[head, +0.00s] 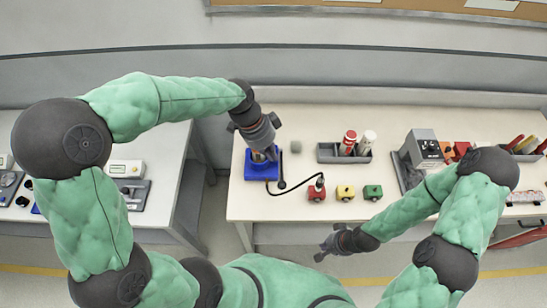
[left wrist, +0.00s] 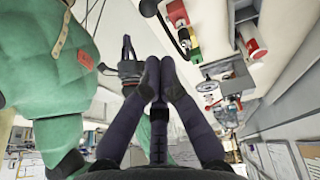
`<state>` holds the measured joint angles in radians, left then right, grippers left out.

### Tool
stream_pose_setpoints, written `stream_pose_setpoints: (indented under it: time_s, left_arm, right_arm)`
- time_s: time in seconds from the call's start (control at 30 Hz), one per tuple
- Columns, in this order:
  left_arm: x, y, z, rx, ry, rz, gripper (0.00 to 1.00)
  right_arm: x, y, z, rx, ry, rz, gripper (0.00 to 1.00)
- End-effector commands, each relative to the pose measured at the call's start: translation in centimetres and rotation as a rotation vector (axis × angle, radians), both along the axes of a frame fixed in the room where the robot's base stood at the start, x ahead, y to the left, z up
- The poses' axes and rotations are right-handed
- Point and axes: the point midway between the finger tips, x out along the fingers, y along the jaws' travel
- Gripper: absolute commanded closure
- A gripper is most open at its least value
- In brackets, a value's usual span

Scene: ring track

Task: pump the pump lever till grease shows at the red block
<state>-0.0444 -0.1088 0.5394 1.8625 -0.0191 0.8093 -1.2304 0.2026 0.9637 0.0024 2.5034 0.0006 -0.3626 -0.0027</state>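The pump (head: 262,168), with a blue base, stands at the left end of the workbench. My left gripper (head: 264,148) reaches down onto it and covers most of the lever. A black hose runs from the pump to the red block (head: 316,193), where a dark fitting stands on top. The red block also shows in the left wrist view (left wrist: 177,13). No grease can be made out there. My right gripper (head: 328,248) is open and empty before the bench's front edge.
A yellow block (head: 345,191) and a green block (head: 372,191) stand right of the red block. A grey machine (head: 424,146) stands further right.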

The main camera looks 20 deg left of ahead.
Motion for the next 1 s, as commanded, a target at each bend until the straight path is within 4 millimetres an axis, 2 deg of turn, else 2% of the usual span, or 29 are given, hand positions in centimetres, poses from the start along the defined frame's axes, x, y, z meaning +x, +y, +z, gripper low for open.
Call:
stream_pose_setpoints:
  time_s: [0.1,0.53,0.73,1.0]
  left_arm:
    - [-0.1,-0.8,-2.2,0.0,0.007,-0.002,1.0]
    - [0.0,-2.9,-9.4,0.001,0.005,-0.002,1.0]
    - [-0.2,-3.2,-11.2,0.0,0.002,-0.001,1.0]
    - [-0.2,-3.3,-11.5,0.0,0.001,0.0,1.0]
  right_arm:
    - [0.0,0.0,-0.2,0.0,0.0,0.0,1.0]
    - [0.0,0.0,-0.6,0.0,0.0,0.0,1.0]
    - [0.0,0.0,-0.6,0.0,0.0,0.0,1.0]
    - [0.0,0.0,-0.6,0.0,0.0,0.0,1.0]
